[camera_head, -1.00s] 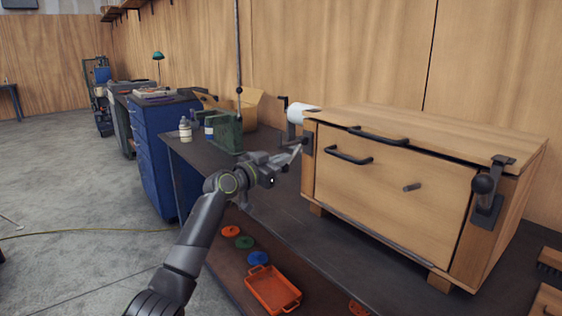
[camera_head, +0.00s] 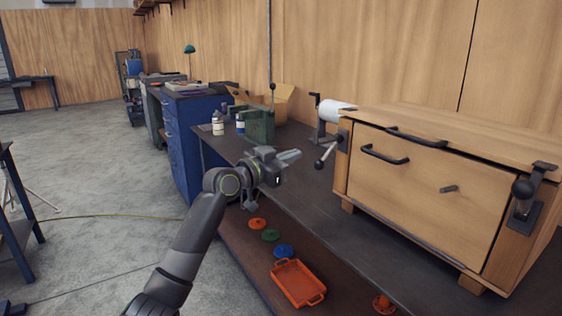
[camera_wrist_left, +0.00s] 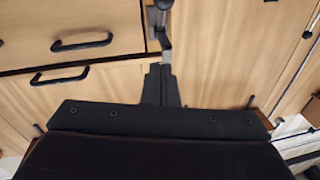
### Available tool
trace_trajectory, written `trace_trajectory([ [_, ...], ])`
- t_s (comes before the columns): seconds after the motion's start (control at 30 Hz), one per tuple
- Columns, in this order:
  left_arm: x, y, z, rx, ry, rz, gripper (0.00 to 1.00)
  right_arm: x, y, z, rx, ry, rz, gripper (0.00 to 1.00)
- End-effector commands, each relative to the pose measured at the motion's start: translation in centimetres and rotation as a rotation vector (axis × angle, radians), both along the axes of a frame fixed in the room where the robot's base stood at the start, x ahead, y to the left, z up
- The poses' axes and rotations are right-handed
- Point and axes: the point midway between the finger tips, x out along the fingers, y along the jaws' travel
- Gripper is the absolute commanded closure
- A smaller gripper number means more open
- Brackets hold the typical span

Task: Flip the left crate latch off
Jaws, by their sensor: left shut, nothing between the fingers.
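The wooden crate (camera_head: 415,190) stands on the bench at the right. Its left latch has a dark plate (camera_head: 343,141) on the left front post. The latch lever (camera_head: 320,163) points down and left, out from the crate, with a dark knob at its end. The right latch (camera_head: 523,192) has its hooked arm up at the lid edge. My left gripper (camera_head: 296,156) is shut and empty, left of the lever with a small gap in the head view. In the wrist view its fingers (camera_wrist_left: 160,84) point toward the latch (camera_wrist_left: 163,30). My right gripper is not in view.
A green vise-like block (camera_head: 260,125), bottles (camera_head: 218,124) and a cardboard box (camera_head: 285,100) stand behind on the bench (camera_head: 315,190). A white roll (camera_head: 337,110) is behind the crate's left end. An orange tray (camera_head: 298,283) lies on the shelf below.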

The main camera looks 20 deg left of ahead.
Motion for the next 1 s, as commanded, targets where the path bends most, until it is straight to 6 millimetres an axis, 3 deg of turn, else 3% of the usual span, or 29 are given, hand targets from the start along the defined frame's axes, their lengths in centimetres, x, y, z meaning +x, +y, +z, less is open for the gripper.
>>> trace_trajectory([
  [0.3, -2.5, 1.4, -0.1, 0.000, 0.000, 0.000, 1.00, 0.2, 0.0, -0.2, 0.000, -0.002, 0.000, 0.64],
  [0.77, -2.6, 1.5, 0.0, -0.001, 0.001, -0.001, 1.00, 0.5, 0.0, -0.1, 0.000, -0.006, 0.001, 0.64],
  [0.83, -2.6, 1.5, -0.2, -0.001, 0.004, 0.001, 1.00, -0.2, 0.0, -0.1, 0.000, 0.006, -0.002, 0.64],
  [0.93, -2.0, 2.2, -2.0, -0.010, 0.039, 0.025, 1.00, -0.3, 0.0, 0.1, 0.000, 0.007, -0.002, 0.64],
  [1.0, -1.3, 3.2, -4.8, -0.021, 0.090, 0.063, 1.00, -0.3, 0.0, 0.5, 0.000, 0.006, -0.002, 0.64],
])
